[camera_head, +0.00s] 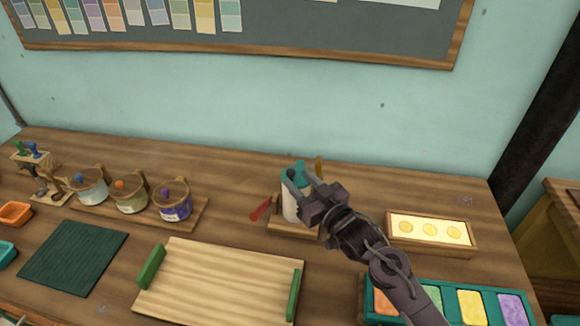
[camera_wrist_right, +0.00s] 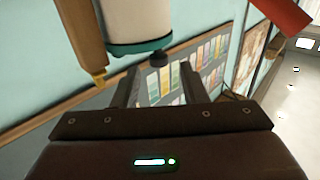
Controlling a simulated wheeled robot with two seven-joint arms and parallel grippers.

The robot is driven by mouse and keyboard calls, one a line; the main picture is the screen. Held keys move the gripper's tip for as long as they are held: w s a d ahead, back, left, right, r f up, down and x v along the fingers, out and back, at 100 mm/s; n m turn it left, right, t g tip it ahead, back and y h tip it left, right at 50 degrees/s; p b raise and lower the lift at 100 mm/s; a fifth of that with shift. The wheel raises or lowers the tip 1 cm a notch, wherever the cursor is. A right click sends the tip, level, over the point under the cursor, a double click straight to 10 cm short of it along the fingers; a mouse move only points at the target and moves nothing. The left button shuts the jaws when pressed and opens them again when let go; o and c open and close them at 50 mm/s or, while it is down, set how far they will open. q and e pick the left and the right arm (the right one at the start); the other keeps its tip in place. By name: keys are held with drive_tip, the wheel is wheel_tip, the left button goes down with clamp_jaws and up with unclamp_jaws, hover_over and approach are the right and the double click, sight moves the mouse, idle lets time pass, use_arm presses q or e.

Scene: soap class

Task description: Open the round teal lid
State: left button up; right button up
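The round teal lid (camera_head: 298,170) sits on a white jar (camera_head: 290,208) at the back right of the bench. In the right wrist view the scene looks upside down; there the teal lid (camera_wrist_right: 140,47) caps the white jar (camera_wrist_right: 138,18) and has a dark knob (camera_wrist_right: 158,60) on top. My right gripper (camera_head: 300,184) reaches in from the lower right at the lid and partly hides it. In the wrist view its fingers (camera_wrist_right: 158,88) are apart, one on each side of the knob's line, with nothing held. Contact cannot be told. My left gripper is out of view.
Beside the jar are a red piece (camera_head: 262,210) and a tan post (camera_head: 319,166), above a wooden base (camera_head: 283,229). A tray with yellow discs (camera_head: 472,250) is right. Lidded pots (camera_head: 130,195) stand left. A green-handled board (camera_head: 222,287) lies in front.

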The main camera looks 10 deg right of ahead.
sight(294, 175)
drive_tip(key=x, duration=0.4)
drive_tip(key=shift+p, duration=0.3)
drive_tip(key=shift+w+a, duration=0.1)
drive_tip(key=shift+w, duration=0.25)
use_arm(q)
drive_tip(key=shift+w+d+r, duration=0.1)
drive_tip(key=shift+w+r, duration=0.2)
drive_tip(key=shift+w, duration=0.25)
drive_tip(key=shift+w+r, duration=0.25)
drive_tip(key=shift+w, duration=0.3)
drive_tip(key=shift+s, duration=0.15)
use_arm(e)
drive_tip(key=shift+c, duration=0.5)
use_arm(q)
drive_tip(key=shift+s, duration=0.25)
use_arm(e)
drive_tip(key=shift+f, duration=0.1)
clamp_jaws()
